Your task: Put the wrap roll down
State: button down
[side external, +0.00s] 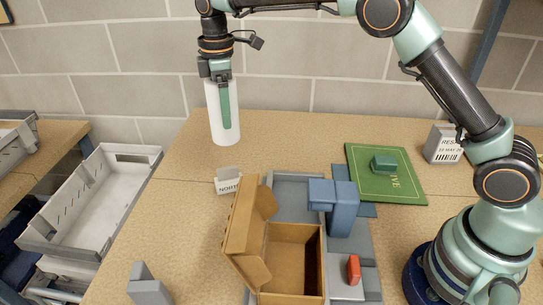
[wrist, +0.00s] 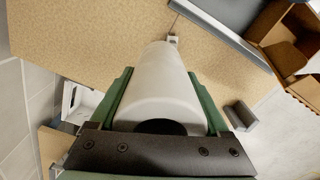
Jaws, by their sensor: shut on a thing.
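The wrap roll (side external: 214,118) is a plain white upright cylinder near the back left of the wooden table (side external: 290,130). My gripper (side external: 226,125) points down and is shut on the wrap roll, with a green finger along its side. In the wrist view the wrap roll (wrist: 160,85) fills the space between both green fingers, and its near end shows a dark hole. The roll's lower end shows against the tabletop. I cannot tell whether it touches the wood or hangs just above it.
An open cardboard box (side external: 295,262) stands front centre among blue-grey blocks (side external: 342,200). A small sign (side external: 228,181) stands in front of the roll. A green mat (side external: 400,188) with a green block (side external: 383,163) lies right. A grey bin (side external: 95,200) is off the table's left edge.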

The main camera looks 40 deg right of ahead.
jog(key=w+d+f, duration=0.2)
jog(key=d+f, duration=0.1)
jog(key=d, duration=0.5)
jog(key=w+d+f, duration=0.2)
jog(key=d+f, duration=0.1)
jog(key=d, duration=0.6)
jog(key=shift+w+f, duration=0.1)
jog(key=shift+f, duration=3.75)
jog(key=shift+f, duration=0.1)
grip_release()
jog(key=shift+f, duration=0.1)
